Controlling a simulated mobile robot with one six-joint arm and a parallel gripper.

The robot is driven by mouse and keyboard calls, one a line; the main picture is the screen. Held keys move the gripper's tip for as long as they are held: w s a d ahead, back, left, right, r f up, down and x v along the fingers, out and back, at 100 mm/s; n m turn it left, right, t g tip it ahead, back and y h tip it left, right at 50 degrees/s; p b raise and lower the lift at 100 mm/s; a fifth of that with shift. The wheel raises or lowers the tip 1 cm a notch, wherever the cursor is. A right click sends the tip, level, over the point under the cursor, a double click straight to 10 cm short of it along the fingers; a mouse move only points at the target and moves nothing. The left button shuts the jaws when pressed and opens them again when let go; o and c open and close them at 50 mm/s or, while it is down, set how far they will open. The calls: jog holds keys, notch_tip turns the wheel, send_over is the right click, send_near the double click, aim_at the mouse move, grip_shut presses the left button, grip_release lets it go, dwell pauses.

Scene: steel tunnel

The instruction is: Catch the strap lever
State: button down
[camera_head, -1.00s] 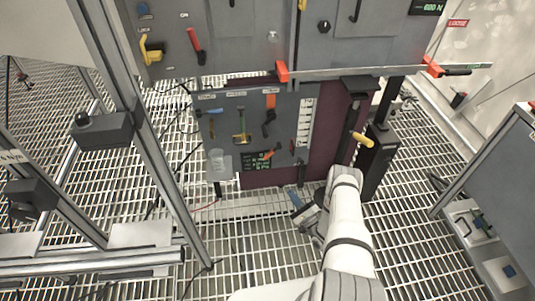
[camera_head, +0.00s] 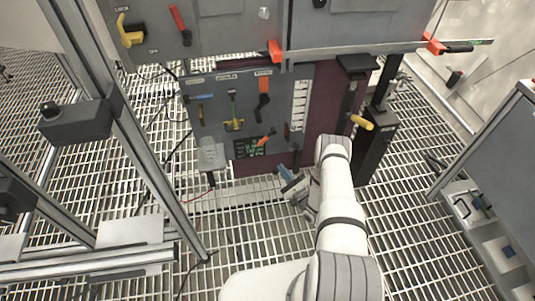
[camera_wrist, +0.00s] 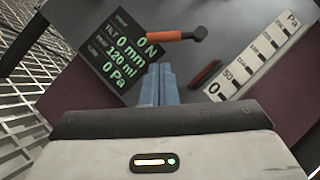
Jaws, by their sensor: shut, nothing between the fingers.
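The lower grey panel (camera_head: 222,80) carries several levers; no readable label tells which is the strap lever. A small orange-handled lever (camera_head: 265,139) with a dark pivot sits by the green-digit display (camera_head: 249,148). In the wrist view this orange lever (camera_wrist: 176,36) lies just beyond my fingertips, its pivot to the right.
A dark red handle (camera_wrist: 206,74) and a white Pa scale (camera_wrist: 255,58) are right of the fingers. A black post with a yellow handle (camera_head: 362,122) stands right of the panel. A metal frame (camera_head: 140,150) rises at left. Open grating floor lies between.

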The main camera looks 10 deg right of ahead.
aim_at(263, 141)
jog(key=b+x, duration=0.5)
jog(key=x, duration=0.5)
jog(key=shift+w+a+r+b, duration=0.15)
jog(key=shift+w+a+b, duration=0.05)
jog(key=shift+w+b, duration=0.15)
